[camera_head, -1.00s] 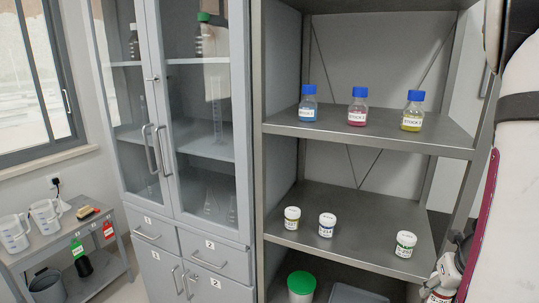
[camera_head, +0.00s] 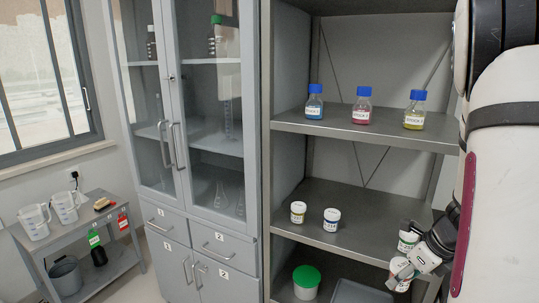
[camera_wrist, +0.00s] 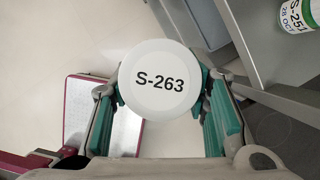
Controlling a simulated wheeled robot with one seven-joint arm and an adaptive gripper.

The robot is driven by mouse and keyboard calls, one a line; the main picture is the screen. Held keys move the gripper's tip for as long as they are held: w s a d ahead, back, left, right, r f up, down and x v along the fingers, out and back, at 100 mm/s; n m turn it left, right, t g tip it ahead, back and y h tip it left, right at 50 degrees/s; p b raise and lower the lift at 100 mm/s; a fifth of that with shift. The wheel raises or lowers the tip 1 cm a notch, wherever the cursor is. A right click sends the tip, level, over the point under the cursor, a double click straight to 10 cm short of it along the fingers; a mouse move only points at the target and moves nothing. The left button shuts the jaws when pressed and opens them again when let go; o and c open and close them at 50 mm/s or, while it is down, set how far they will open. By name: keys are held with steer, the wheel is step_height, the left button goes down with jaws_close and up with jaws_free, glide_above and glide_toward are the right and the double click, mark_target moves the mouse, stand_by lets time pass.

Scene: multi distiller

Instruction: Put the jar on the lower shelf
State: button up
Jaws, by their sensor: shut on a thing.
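My gripper (camera_head: 418,266) is shut on a white-lidded jar (camera_head: 400,272) at the front right of the shelving. In the wrist view, the held jar's lid (camera_wrist: 160,80) reads S-263 and sits between the teal finger pads. The jar is in front of the front edge of the shelf (camera_head: 365,240) below the bottles. That shelf holds a jar with a yellow label (camera_head: 298,212), a jar with a blue label (camera_head: 332,220) and a green-labelled jar (camera_head: 407,240). My gripper partly hides the green-labelled jar, marked S-251 in the wrist view (camera_wrist: 297,18).
The upper shelf (camera_head: 340,127) carries three blue-capped bottles. A green-lidded container (camera_head: 306,283) and a grey bin (camera_head: 360,293) stand below the jar shelf. A glass-door cabinet (camera_head: 200,120) adjoins at left. Bare shelf lies between the blue-labelled and green-labelled jars.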

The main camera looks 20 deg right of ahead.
steer(key=w+a+f+n+g, duration=0.2)
steer(key=w+a+n, duration=0.3)
steer(key=a+n, duration=0.4)
steer(key=w+a+f+n+g, duration=0.2)
steer(key=w+a+n+g, duration=0.2)
steer(key=a+n, duration=0.6)
steer(key=w+a+f+n+g, duration=0.2)
steer(key=w+a+n+g, duration=0.1)
steer(key=w+a+n, duration=0.4)
steer(key=a+n, duration=0.3)
steer(key=n, duration=0.4)
steer(key=shift+n+h, duration=0.4)
steer(key=shift+s+a+f, duration=0.1)
steer(key=shift+f, duration=0.05)
